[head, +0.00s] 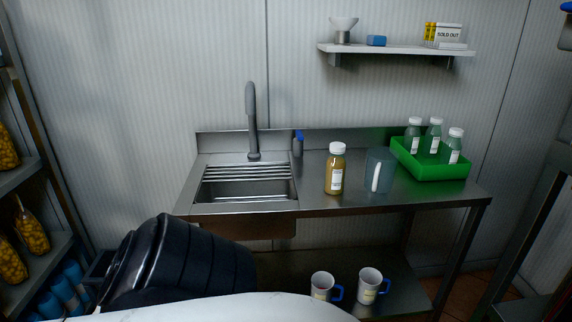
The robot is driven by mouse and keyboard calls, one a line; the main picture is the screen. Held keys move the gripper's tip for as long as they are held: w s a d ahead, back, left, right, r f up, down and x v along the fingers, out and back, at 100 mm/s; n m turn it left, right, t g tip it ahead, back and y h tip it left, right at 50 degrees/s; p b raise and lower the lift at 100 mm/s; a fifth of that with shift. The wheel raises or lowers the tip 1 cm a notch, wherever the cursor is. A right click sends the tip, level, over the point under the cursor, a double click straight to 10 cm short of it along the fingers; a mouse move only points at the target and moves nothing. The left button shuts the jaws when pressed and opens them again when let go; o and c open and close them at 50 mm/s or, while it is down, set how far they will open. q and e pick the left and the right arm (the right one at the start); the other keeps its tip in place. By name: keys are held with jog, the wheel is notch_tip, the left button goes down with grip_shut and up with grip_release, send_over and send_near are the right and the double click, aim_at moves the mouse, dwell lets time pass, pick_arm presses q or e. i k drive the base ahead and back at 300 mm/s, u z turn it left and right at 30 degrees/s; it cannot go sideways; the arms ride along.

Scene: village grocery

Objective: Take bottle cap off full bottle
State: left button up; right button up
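The full bottle (335,172) stands upright on the steel counter, right of the sink. It holds yellow-brown contents and has a white label. Its white bottle cap (337,147) is on top. A translucent grey jug (378,170) with a white handle stands just right of it, seemingly close beside it. Neither of my grippers shows in the head view.
The counter (315,203) has a sink (243,189) with a tall tap at left. A green crate (438,172) with several white-capped, clear-looking bottles stands at right. A shelf (395,49) hangs above. Two mugs (369,283) stand below. A large black object (180,262) is at front left.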

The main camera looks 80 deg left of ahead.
aim_at(335, 163)
jog(key=u, duration=2)
jog(key=i, duration=0.95)
jog(key=z, duration=0.45)
